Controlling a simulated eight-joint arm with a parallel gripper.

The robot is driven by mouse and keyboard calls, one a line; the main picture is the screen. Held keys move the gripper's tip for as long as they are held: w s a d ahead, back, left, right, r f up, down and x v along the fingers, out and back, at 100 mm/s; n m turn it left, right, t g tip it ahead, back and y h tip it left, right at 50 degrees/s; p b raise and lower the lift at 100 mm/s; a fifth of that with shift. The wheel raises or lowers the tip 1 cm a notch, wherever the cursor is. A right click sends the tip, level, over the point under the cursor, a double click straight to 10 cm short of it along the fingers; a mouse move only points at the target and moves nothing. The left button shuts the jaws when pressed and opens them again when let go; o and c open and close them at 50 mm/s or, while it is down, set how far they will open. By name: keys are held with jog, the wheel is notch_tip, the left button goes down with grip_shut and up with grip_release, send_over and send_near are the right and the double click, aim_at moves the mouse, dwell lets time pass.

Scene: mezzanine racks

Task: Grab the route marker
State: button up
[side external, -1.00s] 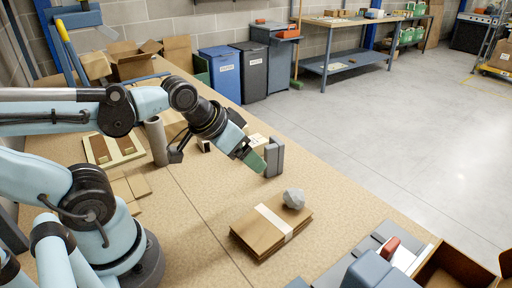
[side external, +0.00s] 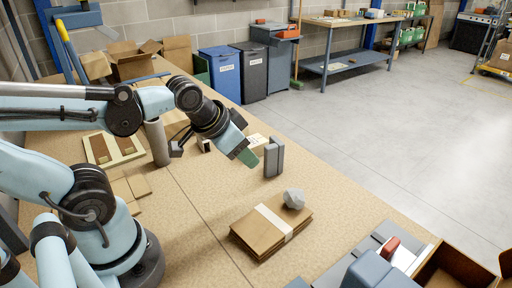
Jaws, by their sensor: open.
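My gripper (side external: 247,157) hangs over the wooden table, pointing down and right, with a green tip. It is open, and I see nothing held in it. An upright grey block (side external: 274,158) stands just right of the tip, apart from it in the picture. A pale card with small marks (side external: 258,141) lies partly hidden behind the gripper. A small dark and white item (side external: 204,146) sits left of the gripper. I cannot tell which of these, if any, is the route marker.
A banded stack of cardboard sheets (side external: 265,236) with a grey stone-like lump (side external: 294,198) on it lies in front. A grey-brown tube (side external: 157,143) stands at the left beside a cream frame (side external: 113,149). Bare table (side external: 205,195) lies below the gripper.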

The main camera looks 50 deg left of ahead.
jog(key=w+a+f+m+g+y, duration=0.25)
jog(key=a+m+y, duration=0.25)
jog(key=a+m, duration=0.35)
jog(key=m+g+y, duration=0.3)
jog(key=m+y, duration=0.5)
jog(key=m, duration=0.2)
send_near(201, 141)
notch_tip(201, 141, up, 3)
jog(key=w+a, duration=0.1)
jog(key=a, duration=0.1)
jog(key=x, duration=1.1)
jog(key=shift+w+a+f, duration=0.15)
jog(key=shift+w+a, duration=0.2)
grip_shut()
